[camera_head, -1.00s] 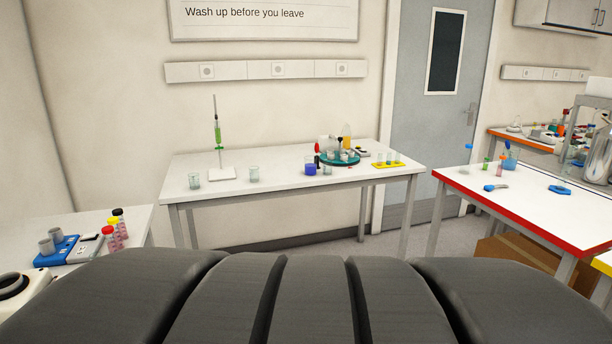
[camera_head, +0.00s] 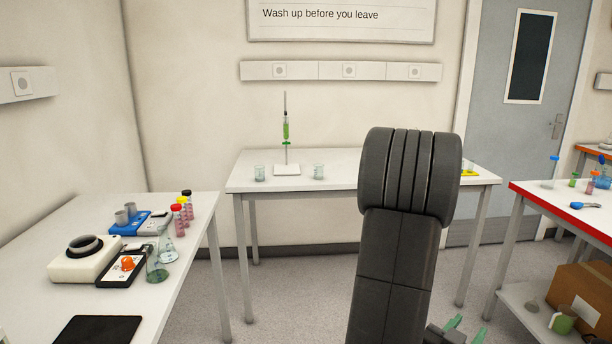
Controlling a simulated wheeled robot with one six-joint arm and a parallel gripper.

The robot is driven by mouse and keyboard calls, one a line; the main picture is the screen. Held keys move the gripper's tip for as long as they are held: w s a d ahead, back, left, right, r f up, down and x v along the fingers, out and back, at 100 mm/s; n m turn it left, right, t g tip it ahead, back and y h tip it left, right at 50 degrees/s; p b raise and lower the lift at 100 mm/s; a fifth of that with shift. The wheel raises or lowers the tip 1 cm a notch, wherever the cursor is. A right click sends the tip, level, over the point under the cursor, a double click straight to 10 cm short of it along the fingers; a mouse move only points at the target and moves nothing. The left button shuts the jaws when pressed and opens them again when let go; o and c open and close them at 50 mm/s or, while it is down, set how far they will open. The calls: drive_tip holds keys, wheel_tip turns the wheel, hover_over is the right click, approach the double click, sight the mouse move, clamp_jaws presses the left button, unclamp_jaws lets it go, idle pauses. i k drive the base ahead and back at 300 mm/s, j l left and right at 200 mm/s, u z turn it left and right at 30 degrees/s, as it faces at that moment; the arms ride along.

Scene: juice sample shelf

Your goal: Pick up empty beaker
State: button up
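Two clear glass beakers stand on the white back table: a left beaker (camera_head: 260,173) and a right beaker (camera_head: 319,171), one on each side of the burette stand. Both look empty or nearly so, but they are too small to be certain. My gripper (camera_head: 465,331) shows only in part at the bottom edge, right of my dark arm; its green fingertips are apart, with nothing seen between them. It is well away from both beakers. My arm hides much of the right half of the back table.
The burette stand (camera_head: 287,169) stands between the beakers. A left table (camera_head: 60,240) holds flasks, capped tubes and small devices. A red-edged table (camera_head: 570,215) stands at right, with a cardboard box (camera_head: 570,295) below. Grey floor (camera_head: 300,290) lies open before the back table.

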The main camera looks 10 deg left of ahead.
sight(319, 168)
drive_tip(key=i+u, duration=0.25)
drive_tip(key=u, duration=0.15)
drive_tip(key=i+u, duration=0.25)
drive_tip(key=u, duration=0.2)
drive_tip(key=i+l+u, duration=0.2)
drive_tip(key=u, duration=0.2)
drive_tip(key=i+l+u, duration=0.1)
drive_tip(key=i+l, duration=0.4)
drive_tip(key=i+l+u, duration=0.1)
drive_tip(key=i+l, duration=0.4)
drive_tip(key=i+l+u, duration=0.1)
drive_tip(key=i+l, duration=0.35)
drive_tip(key=l, duration=0.25)
